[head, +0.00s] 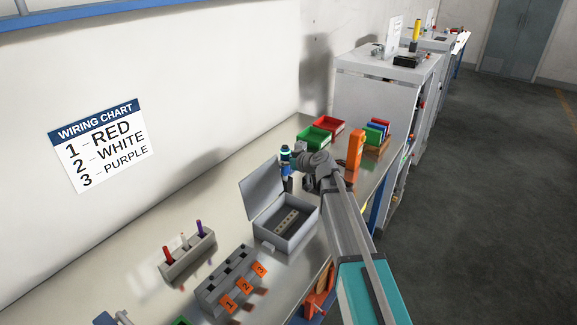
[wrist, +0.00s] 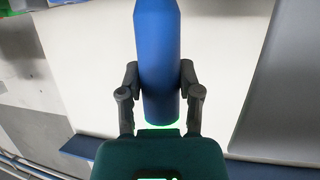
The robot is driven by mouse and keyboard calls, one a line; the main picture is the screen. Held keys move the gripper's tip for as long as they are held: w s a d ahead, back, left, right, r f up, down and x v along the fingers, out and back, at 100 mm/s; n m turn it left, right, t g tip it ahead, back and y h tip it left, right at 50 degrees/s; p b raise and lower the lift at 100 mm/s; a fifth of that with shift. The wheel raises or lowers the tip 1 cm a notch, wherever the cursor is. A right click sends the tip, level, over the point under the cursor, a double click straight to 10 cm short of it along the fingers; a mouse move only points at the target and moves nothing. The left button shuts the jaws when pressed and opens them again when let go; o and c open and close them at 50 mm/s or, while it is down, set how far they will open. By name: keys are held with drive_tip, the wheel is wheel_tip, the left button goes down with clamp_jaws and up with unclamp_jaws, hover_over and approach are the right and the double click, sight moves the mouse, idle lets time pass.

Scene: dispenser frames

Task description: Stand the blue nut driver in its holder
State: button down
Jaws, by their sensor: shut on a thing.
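The blue nut driver's smooth, thick blue handle (wrist: 158,45) fills the middle of the wrist view. My gripper (wrist: 160,80) is shut on it, one dark finger on each side. In the head view my gripper (head: 290,158) is above the table, by the raised lid of a grey box, and a small blue part of the driver (head: 286,169) shows at it. The driver's far end is cut off in the wrist view, and its tip is too small to make out in the head view. I cannot tell which thing is the driver's holder.
An open grey box (head: 292,238) stands below my gripper. Green (head: 314,137) and red (head: 329,125) bins, an orange upright thing (head: 355,148) and a coloured rack (head: 377,133) stand behind. A three-rod block (head: 188,262) and numbered block (head: 222,292) are in front.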

drive_tip(key=shift+f, duration=0.25)
drive_tip(key=shift+c, duration=1.4)
unclamp_jaws()
drive_tip(key=shift+r, duration=0.2)
drive_tip(key=p+v, duration=0.4)
drive_tip(key=v, duration=0.8)
drive_tip(key=shift+p, duration=0.3)
